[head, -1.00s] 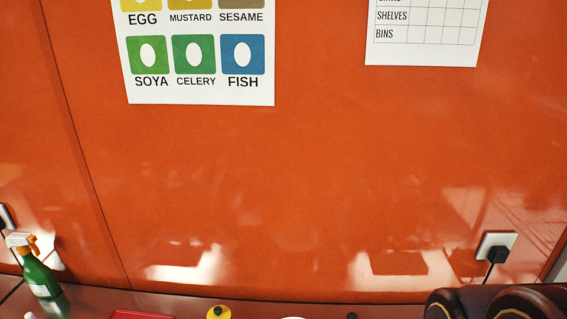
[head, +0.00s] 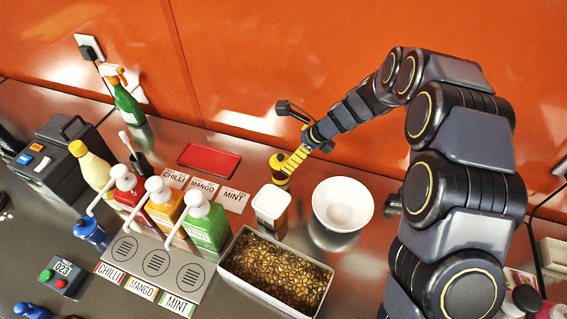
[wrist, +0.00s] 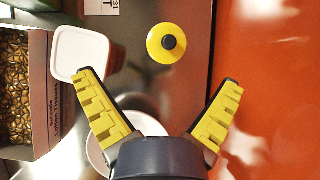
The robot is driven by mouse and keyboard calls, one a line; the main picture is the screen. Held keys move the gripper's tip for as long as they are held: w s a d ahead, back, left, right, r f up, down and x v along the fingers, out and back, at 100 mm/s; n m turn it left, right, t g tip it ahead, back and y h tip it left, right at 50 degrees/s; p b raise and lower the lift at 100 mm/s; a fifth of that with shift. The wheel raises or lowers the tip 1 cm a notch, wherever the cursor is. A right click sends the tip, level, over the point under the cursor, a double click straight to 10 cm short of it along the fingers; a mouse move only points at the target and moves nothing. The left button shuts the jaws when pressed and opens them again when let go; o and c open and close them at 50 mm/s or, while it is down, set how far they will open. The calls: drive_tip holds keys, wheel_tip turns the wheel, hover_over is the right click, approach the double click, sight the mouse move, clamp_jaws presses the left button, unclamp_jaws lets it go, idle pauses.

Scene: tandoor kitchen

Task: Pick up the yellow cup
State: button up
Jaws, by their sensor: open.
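A round yellow thing with a black knob on top (wrist: 166,43), the only candidate I see for the yellow cup, stands on the counter. In the head view it is a small upright piece (head: 279,180), partly covered by my gripper (head: 292,160). In the wrist view my gripper (wrist: 157,80) is open with its yellow-padded fingers spread wide and nothing between them. The yellow thing lies beyond the fingertips there, apart from both fingers. I cannot tell the height gap between them.
Close by are a white square-lidded tub (head: 271,207), a white bowl (head: 343,204), a box of brown pieces (head: 278,274) and a red tray (head: 209,160). Sauce pump bottles (head: 207,222) stand to the left. The orange wall (head: 300,60) rises behind.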

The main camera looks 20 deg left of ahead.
sight(281, 165)
drive_tip(key=shift+m, duration=0.8)
drive_tip(key=f, duration=0.1)
drive_tip(key=w+a+f, duration=0.1)
drive_tip(key=f, duration=0.2)
drive_tip(key=shift+w+a, duration=0.25)
drive_tip(key=shift+a, duration=0.05)
drive_tip(key=x, duration=0.6)
drive_tip(key=shift+s+d+f, duration=0.1)
drive_tip(key=shift+d+f, duration=0.25)
drive_tip(key=shift+r, duration=0.1)
drive_tip(key=c, duration=1.2)
